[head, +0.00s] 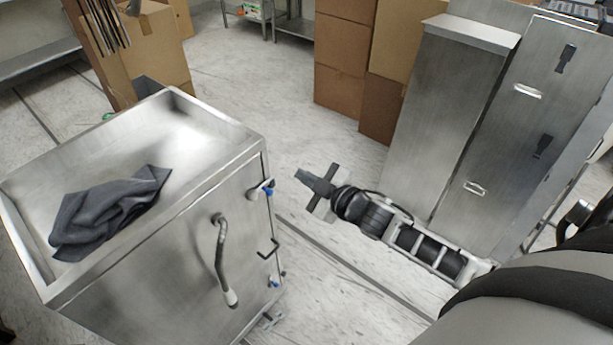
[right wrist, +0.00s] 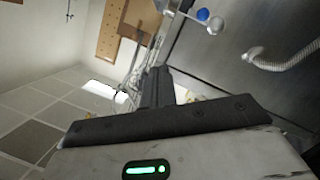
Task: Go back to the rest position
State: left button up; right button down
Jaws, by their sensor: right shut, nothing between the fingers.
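My right gripper (head: 304,177) is shut and empty in the head view. It is held out over the floor, just to the right of a steel cabinet on wheels (head: 190,240), and appears apart from it. In the right wrist view the closed fingers (right wrist: 157,85) show, with nothing between them. My right arm comes in from the lower right. My left gripper is not in either view.
A dark cloth (head: 108,212) lies on the cabinet's top. The cabinet's front has a curved handle (head: 222,260) and blue-tipped fittings close to my gripper. Tall steel cabinets (head: 440,110) stand at the right. Cardboard boxes (head: 342,45) are stacked behind. Floor (head: 250,90) between is clear.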

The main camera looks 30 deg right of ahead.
dwell(0.5)
jog(key=s+a+f+m+g, duration=0.2)
jog(key=s+a, duration=0.4)
jog(key=s, duration=0.3)
jog(key=s+a+f+m+g, duration=0.3)
jog(key=s+a+f+m, duration=0.2)
jog(key=s, duration=0.5)
notch_tip(320, 180, down, 2)
jog(key=shift+a+f+h, duration=0.2)
jog(key=shift+a+h, duration=0.1)
jog(key=shift+a, duration=0.15)
